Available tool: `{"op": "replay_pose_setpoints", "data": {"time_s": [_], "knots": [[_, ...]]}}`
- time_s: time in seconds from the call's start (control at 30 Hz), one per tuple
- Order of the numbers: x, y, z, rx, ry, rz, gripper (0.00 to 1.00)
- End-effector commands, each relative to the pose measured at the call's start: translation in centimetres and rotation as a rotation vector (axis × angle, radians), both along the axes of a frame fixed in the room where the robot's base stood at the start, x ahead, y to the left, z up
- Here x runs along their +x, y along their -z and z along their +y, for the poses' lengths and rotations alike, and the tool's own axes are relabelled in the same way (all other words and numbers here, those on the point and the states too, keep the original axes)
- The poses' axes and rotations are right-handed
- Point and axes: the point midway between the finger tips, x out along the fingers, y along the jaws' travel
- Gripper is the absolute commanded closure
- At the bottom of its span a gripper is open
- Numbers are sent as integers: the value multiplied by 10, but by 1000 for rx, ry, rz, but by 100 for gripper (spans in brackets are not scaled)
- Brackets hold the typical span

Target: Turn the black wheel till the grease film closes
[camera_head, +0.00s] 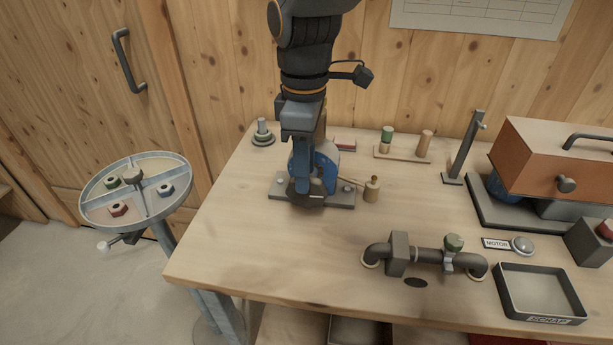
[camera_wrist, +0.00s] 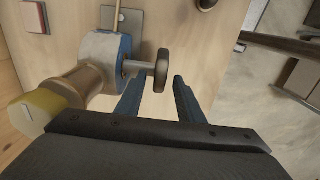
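The black wheel (camera_wrist: 161,70) stands on a short shaft out of a blue housing (camera_wrist: 124,45) in the wrist view. In the head view the wheel (camera_head: 307,196) is partly hidden below my gripper, in front of the blue housing (camera_head: 327,168) on its grey base plate (camera_head: 341,196). My gripper (camera_wrist: 157,80) is open, with one blue finger on each side of the wheel in the picture. Gaps show between wheel and fingertips; how deep the wheel sits between them I cannot tell. A brass body with a yellowish cap (camera_wrist: 40,105) sits beside the housing. I cannot make out a grease film.
A small brass pot (camera_head: 371,190) stands right of the housing. A round divided tray (camera_head: 135,190) stands left. The table's front left is clear.

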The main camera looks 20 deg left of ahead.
Motion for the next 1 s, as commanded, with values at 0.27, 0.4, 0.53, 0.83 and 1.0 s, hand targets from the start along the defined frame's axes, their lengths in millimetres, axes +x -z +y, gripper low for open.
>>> {"op": "replay_pose_setpoints", "data": {"time_s": [0.27, 0.4, 0.53, 0.83, 1.0], "knots": [[0, 31, 0, -1, 0, 1, 66], [0, 36, 0, 0, 0, 0, 66], [0, 36, 0, 0, 0, -1, 66], [0, 36, 0, 0, 0, 0, 100], [-1, 35, 0, -14, 0, 1, 100]]}}
